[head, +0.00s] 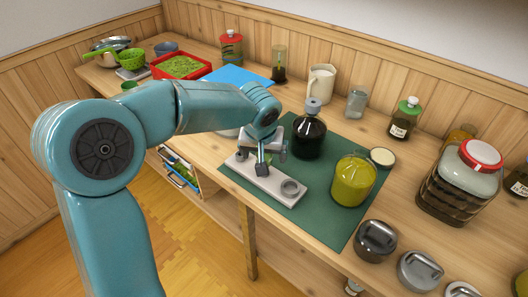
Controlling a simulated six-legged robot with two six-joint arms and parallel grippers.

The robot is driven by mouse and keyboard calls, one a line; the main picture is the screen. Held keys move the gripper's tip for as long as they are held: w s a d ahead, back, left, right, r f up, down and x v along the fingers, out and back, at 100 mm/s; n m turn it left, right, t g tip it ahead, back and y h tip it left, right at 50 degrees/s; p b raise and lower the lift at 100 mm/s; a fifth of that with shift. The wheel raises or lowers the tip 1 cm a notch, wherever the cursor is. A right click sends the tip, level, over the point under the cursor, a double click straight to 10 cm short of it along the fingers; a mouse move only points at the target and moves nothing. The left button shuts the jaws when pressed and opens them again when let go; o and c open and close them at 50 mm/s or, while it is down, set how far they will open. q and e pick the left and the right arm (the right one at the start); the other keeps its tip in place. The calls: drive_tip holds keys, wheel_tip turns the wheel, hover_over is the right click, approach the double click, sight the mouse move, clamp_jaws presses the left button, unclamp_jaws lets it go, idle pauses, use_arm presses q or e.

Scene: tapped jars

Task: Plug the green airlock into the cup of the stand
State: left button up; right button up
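The stand is a pale grey bar (235,166) lying on the near left part of the green mat (335,222). A round grey cup (290,188) sits at its right end. My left gripper (262,167) points down over the middle of the stand, left of the cup. A small dark green piece shows by its fingertips; it may be the green airlock, but it is too small and covered to be sure. Whether the fingers are shut on it cannot be told. My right gripper is not in view.
A dark bottle with a grey top (309,138) and a yellow-green jar (352,184) stand on the mat behind and right of the stand. Several grey handled pieces, one dark (376,240), line the near right edge. A red-lidded jar (460,185) stands far right.

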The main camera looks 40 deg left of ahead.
use_arm(q)
drive_tip(key=shift+r, duration=0.2)
idle(0.5)
drive_tip(key=shift+p+v, duration=1)
drive_tip(key=shift+v, duration=0.9)
drive_tip(key=shift+s+r, duration=0.1)
drive_tip(key=shift+r, duration=0.05)
drive_tip(key=p+v, duration=0.2)
drive_tip(key=v, duration=1.4)
drive_tip(key=shift+s+d+r, duration=0.1)
drive_tip(key=shift+d+r, duration=0.05)
